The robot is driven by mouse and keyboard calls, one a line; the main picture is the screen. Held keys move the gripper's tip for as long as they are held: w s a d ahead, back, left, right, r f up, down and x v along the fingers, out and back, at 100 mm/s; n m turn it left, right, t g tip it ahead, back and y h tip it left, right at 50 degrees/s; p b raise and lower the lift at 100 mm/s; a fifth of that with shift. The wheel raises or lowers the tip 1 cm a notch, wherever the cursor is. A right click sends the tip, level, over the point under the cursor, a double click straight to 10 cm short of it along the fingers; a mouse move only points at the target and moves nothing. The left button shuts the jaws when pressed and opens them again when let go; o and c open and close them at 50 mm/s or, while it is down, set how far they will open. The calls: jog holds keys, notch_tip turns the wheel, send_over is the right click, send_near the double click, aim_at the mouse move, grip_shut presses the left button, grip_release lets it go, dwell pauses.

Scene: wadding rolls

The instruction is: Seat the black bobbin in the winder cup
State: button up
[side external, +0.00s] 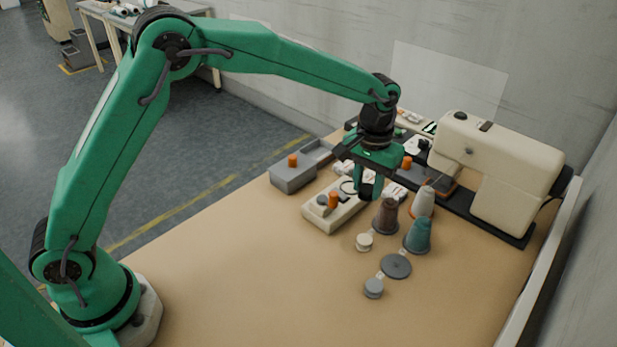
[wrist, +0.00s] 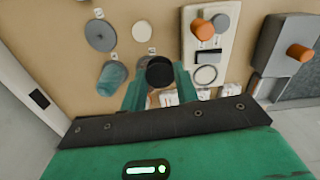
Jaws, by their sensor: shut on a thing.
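My gripper (side external: 369,187) is shut on the black bobbin (wrist: 159,71), which sits between the green fingertips in the wrist view. In the side view the bobbin is a small dark shape (side external: 366,191) low between the fingers, held above the table. The cream winder base (side external: 320,221) lies just left of my gripper in the side view. In the wrist view the base (wrist: 225,48) is right of the bobbin. A dark-rimmed ring (wrist: 206,75), which looks like the winder cup, is at its near end. The bobbin is apart from the ring.
Brown (side external: 386,217), white (side external: 423,203) and teal (side external: 418,236) cones stand close right of my gripper. The sewing machine (side external: 490,165) is behind.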

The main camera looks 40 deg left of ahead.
jog(key=w+a+n, duration=0.1)
jog(key=w+a, duration=0.6)
jog(key=a, duration=0.2)
jog(key=shift+f, duration=0.35)
jog(key=shift+f, duration=0.15)
send_over(350, 188)
jog(key=shift+f, duration=2.25)
jog(key=shift+f, duration=0.9)
jog(key=o, duration=1)
jog(key=shift+o, duration=0.5)
jog(key=o, duration=0.4)
jog(key=shift+r, duration=0.15)
